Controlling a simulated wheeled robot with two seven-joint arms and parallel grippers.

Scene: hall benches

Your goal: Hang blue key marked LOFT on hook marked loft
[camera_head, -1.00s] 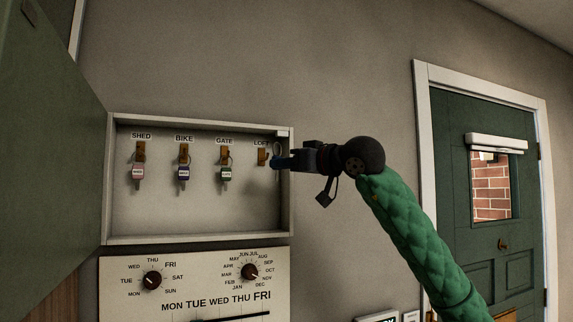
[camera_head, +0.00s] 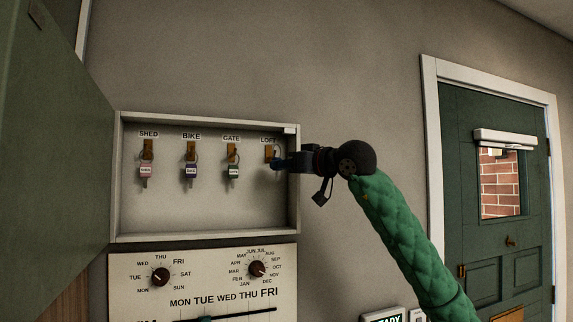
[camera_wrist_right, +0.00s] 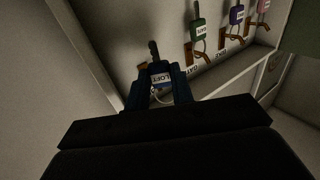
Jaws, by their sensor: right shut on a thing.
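The blue key (camera_wrist_right: 160,79) with a white LOFT label is between the fingers of my right gripper (camera_wrist_right: 158,88), which is shut on it. Its ring (camera_wrist_right: 160,97) shows below the tag in the wrist view. In the head view the right gripper (camera_head: 279,163) reaches in over the right wall of the key cabinet, at the brown hook (camera_head: 268,152) under the LOFT label. The fingertips are just right of and below this hook. My left gripper is not in view.
The open cabinet (camera_head: 208,238) also holds a pink key (camera_head: 146,171) on SHED, a purple key (camera_head: 190,171) on BIKE and a green key (camera_head: 233,171) on GATE. Its green door (camera_head: 50,150) stands open at left. A dial panel (camera_head: 205,285) is below.

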